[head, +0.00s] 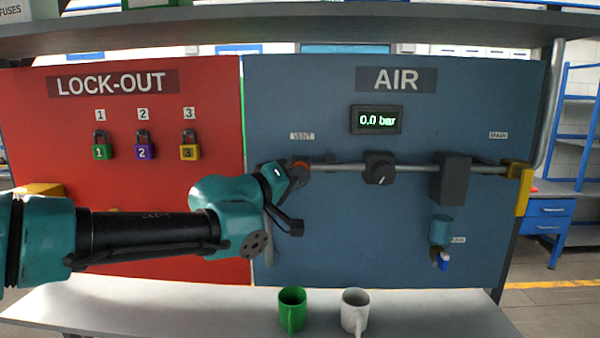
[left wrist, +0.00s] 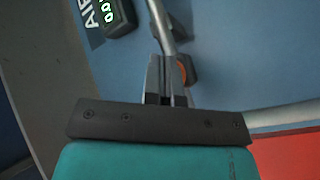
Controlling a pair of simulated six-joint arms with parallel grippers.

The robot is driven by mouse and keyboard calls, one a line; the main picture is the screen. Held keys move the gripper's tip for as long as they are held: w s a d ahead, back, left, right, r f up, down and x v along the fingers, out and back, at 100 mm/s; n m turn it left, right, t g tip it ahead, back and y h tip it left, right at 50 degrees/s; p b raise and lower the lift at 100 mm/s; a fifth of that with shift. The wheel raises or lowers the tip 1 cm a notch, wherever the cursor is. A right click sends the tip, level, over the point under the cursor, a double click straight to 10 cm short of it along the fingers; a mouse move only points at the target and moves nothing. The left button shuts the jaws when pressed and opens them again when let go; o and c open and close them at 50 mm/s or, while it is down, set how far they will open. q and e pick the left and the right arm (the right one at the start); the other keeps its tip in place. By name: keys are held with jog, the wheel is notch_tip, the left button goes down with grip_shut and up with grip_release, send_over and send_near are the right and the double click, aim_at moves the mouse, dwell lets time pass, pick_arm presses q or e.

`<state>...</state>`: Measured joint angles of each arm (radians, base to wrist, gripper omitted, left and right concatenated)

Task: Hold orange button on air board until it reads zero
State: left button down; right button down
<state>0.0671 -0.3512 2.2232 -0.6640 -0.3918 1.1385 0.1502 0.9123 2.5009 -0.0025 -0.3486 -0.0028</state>
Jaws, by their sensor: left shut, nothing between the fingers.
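The orange button (head: 301,165) sits under the VENT label, at the left end of the grey pipe. My left gripper (head: 296,178) is at this button and partly covers it. In the left wrist view, my shut, empty fingers (left wrist: 167,72) point at the board, and a sliver of the orange button (left wrist: 181,70) shows beside them. I cannot tell whether they press it. My right gripper is not in view.
A dark knob (head: 379,167), a grey box (head: 450,178) and a yellow handle (head: 521,188) lie along the pipe. The red LOCK-OUT board (head: 210,90) with several padlocks is at left. Green (head: 291,308) and white (head: 354,311) mugs stand on the table below.

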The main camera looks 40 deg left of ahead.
pick_arm(q)
jog(key=shift+s, duration=0.1)
dwell(0.7)
jog(key=shift+s+d, duration=0.55)
jog(key=shift+s, duration=0.1)
jog(key=shift+s, duration=0.1)
jog(key=s+d, duration=0.1)
jog(key=s, duration=0.1)
jog(key=s+d, duration=0.1)
jog(key=d, duration=0.1)
jog(key=shift+s, duration=0.4)
dwell(0.3)
dwell(0.3)
